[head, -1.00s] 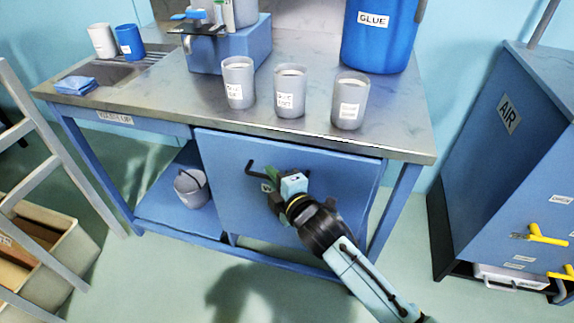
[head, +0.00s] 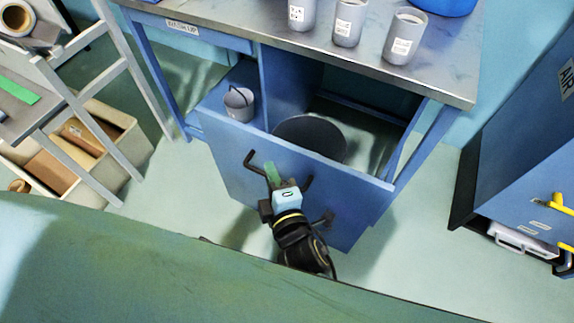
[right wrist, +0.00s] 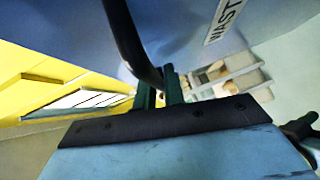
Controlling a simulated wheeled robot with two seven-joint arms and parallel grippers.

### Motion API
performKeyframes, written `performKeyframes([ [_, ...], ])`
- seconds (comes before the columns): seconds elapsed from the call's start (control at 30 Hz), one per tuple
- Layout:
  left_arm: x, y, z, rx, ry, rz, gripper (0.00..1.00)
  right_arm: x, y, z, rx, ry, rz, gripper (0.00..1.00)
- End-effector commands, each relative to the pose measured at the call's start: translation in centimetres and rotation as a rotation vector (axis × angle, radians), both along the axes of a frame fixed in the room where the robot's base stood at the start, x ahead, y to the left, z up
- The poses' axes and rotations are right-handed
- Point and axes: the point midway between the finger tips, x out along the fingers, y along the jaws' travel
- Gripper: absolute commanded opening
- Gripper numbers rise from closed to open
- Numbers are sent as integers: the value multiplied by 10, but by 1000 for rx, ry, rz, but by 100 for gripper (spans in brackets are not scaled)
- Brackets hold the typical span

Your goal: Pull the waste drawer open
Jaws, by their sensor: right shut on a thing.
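The waste drawer (head: 290,190) is a blue front under the steel-topped bench, and it stands pulled out from the bench frame. A dark round bin (head: 310,137) shows inside it, behind the front. The drawer's dark bar handle (head: 257,163) runs across the front. My right gripper (head: 273,176) is shut on the handle; its fingers (right wrist: 160,88) also show around the dark bar (right wrist: 130,40) in the right wrist view, beside a partly cut-off label starting "WAST" (right wrist: 224,20). My left gripper is not in view.
Several grey cups (head: 348,22) stand on the bench top (head: 440,75). A small grey bucket (head: 239,104) sits on the shelf left of the drawer. A blue cabinet with yellow handles (head: 520,150) stands at right. A crate (head: 115,150) and ladder-like frame stand at left.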

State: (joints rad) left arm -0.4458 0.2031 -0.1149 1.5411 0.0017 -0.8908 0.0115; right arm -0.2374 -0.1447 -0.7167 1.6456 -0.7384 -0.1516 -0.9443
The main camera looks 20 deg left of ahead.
Motion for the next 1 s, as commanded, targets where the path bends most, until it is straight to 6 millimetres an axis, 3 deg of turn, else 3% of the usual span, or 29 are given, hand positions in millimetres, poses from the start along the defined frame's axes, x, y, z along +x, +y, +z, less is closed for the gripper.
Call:
performKeyframes([
  [0.47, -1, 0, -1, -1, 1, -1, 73, -3, 2, 0, 0, -1, 2, 0],
  [0.5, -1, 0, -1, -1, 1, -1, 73, -3, 2, 0, 0, -1, 2, 13],
  [0.67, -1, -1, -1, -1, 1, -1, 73, -3, 2, 0, 1, -1, 1, 33],
  [1.0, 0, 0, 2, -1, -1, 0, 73, -4, 0, 1, 0, 0, 2, 33],
])
